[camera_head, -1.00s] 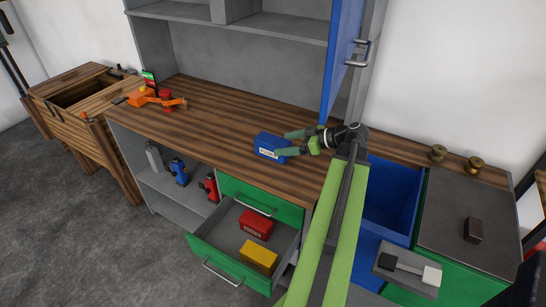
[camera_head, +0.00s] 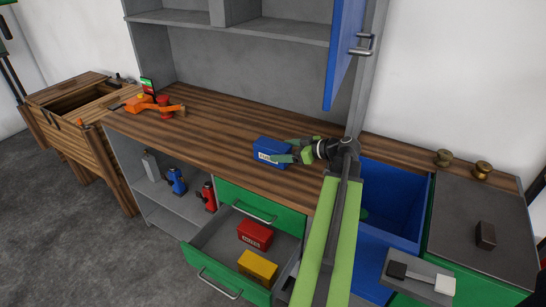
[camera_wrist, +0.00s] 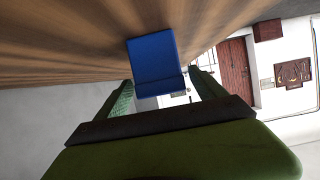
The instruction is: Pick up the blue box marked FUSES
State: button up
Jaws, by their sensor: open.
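The blue box (camera_head: 268,153) with a white label lies on the wooden worktop; the label is partly covered by a finger and its word is too small to read in full. My green gripper (camera_head: 287,153) reaches in from the right at worktop height, its open fingers at the right end of the box. In the wrist view the blue box (camera_wrist: 155,64) is ahead, with its near end between the two fingertips of my gripper (camera_wrist: 160,92). I cannot tell whether either finger touches it.
An orange tool (camera_head: 150,105) lies at the worktop's left. An open green drawer (camera_head: 225,242) below holds a red box (camera_head: 255,235) and a yellow box (camera_head: 258,267). A blue cabinet door (camera_head: 345,50) hangs open above, behind my gripper.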

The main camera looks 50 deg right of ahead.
aim_at(272, 151)
jog(key=shift+b+x, duration=1)
jog(key=shift+x, duration=1.8)
jog(key=shift+r, duration=0.1)
grip_shut()
